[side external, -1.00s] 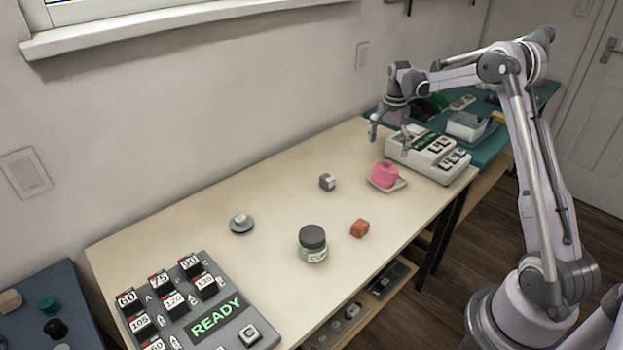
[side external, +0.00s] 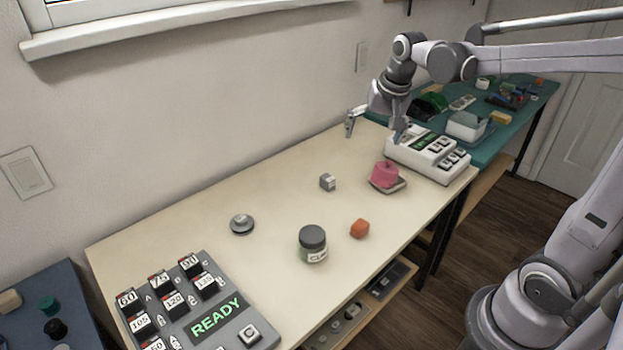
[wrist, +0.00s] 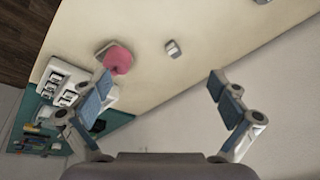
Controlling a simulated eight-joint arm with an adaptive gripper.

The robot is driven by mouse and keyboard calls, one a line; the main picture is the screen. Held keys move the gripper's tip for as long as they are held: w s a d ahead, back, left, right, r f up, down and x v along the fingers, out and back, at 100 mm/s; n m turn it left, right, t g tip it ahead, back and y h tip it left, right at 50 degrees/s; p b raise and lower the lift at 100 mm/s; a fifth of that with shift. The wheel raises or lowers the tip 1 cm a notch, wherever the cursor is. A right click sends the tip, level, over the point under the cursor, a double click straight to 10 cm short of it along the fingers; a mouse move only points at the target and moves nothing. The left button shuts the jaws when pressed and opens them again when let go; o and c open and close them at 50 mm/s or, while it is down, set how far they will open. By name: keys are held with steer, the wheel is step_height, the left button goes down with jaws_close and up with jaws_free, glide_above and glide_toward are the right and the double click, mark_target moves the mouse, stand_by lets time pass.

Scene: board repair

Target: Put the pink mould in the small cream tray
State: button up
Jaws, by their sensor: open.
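The pink mould (side external: 384,173) is a squat round piece. In the wrist view the space between my fingertips (wrist: 160,86) holds nothing.
A grey READY panel (side external: 215,318) is at the near end.

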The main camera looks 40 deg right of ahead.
steer(key=s+a+f+n+t+y, duration=0.1)
steer(key=s+a+f+n+t, duration=0.2)
steer(key=s+a+n, duration=0.5)
steer(key=s+a, duration=0.3)
steer(key=s, duration=0.1)
steer(key=shift+a+n+t, duration=0.35)
steer(key=shift+n+t, duration=0.05)
steer(key=shift+o, duration=0.3)
stand_by(2.0)
